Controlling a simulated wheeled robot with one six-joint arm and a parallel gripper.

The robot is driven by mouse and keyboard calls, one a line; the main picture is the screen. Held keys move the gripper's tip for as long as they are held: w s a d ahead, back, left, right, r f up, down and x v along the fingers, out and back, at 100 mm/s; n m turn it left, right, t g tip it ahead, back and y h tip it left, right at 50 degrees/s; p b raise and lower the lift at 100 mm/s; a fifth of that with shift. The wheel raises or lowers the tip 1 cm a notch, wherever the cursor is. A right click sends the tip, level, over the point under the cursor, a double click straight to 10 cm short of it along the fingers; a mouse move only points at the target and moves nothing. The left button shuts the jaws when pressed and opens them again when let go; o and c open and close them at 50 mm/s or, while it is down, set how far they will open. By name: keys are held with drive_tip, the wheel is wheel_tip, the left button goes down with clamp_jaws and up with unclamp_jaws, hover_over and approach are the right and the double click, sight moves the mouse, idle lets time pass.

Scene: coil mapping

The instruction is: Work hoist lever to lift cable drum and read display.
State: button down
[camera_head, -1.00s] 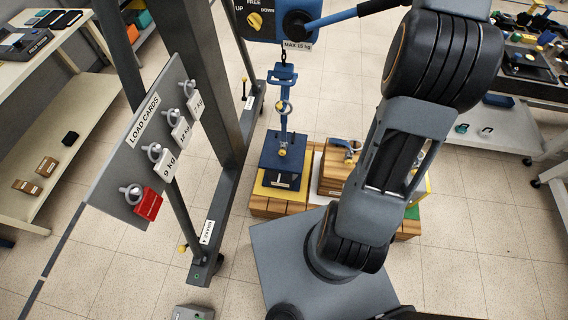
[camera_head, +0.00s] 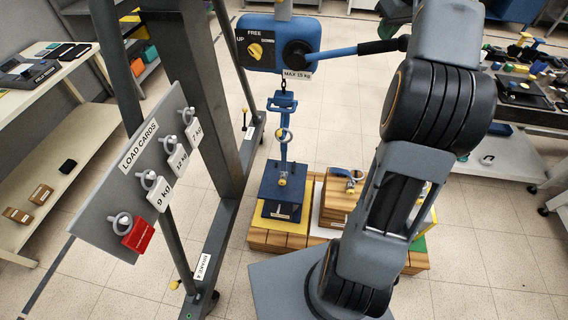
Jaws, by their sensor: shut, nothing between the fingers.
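The blue hoist (camera_head: 275,30) hangs at top centre, with a yellow selector knob (camera_head: 255,51) on its UP/FREE/DOWN plate and a "MAX 15 kg" label. Its blue lever (camera_head: 338,51) runs right from a black hub to a dark end beside my arm. Below, a chain and hook join a tall blue fitting (camera_head: 283,143) above a dark blue block (camera_head: 283,187), which stands over a yellow pad (camera_head: 262,228). A wooden piece with a blue shackle (camera_head: 338,196) stands to its right, partly behind my arm. I cannot tell which is the cable drum. No readable display shows. My gripper is not visible.
A "LOAD CARDS" board (camera_head: 135,185) with white cards and one red card (camera_head: 138,235) stands left, by the grey hoist frame (camera_head: 213,100). Shelving (camera_head: 50,145) lines the left wall. A laden bench (camera_head: 520,105) stands right.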

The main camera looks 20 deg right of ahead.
drive_tip(key=shift+d+f+b, duration=0.15)
drive_tip(key=shift+f+b, duration=0.25)
drive_tip(key=shift+f, duration=0.85)
drive_tip(key=shift+s+d+f+b, duration=0.1)
drive_tip(key=shift+d+f+b, duration=0.1)
drive_tip(key=shift+f+b, duration=0.8)
drive_tip(key=shift+s+d+f+b, duration=0.1)
drive_tip(key=shift+d+f+b, duration=0.1)
drive_tip(key=shift+f+b, duration=0.7)
drive_tip(key=shift+f, duration=0.25)
